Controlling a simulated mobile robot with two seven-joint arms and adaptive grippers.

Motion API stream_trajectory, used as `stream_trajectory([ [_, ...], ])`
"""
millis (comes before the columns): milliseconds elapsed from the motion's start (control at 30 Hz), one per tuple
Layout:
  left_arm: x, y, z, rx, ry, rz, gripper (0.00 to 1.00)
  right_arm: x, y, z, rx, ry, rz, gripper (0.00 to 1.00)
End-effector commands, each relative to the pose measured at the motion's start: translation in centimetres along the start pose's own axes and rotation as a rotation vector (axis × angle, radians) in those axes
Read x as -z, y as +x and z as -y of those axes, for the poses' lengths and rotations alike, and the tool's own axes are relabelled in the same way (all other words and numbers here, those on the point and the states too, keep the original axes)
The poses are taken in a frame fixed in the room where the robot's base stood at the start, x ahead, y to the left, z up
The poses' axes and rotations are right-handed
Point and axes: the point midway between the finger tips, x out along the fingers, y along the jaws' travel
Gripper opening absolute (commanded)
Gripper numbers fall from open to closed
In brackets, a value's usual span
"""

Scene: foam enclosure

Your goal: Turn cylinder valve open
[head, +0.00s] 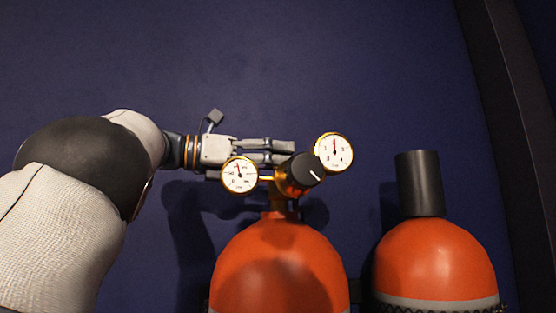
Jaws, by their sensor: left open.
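An orange cylinder (279,268) stands upright in the lower middle of the head view. On its top sits a brass valve with a black knob (302,173) that has a white line mark. A round white gauge (240,175) is on the left of the valve and a second gauge (334,152) is at its upper right. My left gripper (290,153) comes in from the left, open, its fingers pointing right. It lies behind or just above the knob and left gauge in the picture. Whether it touches the valve cannot be told. My right gripper is not in view.
A second orange cylinder (435,258) with a black cap (419,183) stands to the right. A dark blue wall (330,60) is close behind. A dark upright frame edge (505,100) runs down the right side. The space above the valve is free.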

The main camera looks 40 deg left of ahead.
Motion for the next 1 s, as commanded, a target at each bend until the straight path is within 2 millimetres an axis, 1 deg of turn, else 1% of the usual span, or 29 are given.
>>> stream_trajectory([
  [133,-0.21,0.67,0.15,0.001,0.003,0.003,0.64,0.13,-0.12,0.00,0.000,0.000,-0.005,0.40],
  [333,-0.18,0.70,0.11,0.001,0.002,0.003,0.64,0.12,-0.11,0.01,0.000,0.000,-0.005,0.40],
  [367,-0.18,0.70,0.11,0.001,0.002,0.003,0.58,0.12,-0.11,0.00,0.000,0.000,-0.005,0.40],
  [400,-0.17,0.69,0.11,0.001,0.002,0.002,0.49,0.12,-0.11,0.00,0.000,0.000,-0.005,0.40],
  [467,-0.17,0.69,0.10,0.001,0.002,0.002,0.35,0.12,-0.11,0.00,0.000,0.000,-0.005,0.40],
  [500,-0.17,0.68,0.10,0.001,0.002,0.003,0.26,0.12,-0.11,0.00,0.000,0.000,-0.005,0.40],
  [533,-0.17,0.68,0.10,0.001,0.002,0.003,0.19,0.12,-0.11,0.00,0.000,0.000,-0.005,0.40],
  [567,-0.17,0.68,0.10,0.001,0.002,0.002,0.16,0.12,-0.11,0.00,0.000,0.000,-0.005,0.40],
  [733,-0.19,0.77,0.17,-0.023,0.001,0.002,0.16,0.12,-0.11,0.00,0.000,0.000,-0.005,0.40],
  [1000,-0.17,0.76,0.26,-0.247,0.002,0.001,0.16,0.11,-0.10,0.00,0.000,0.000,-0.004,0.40],
])
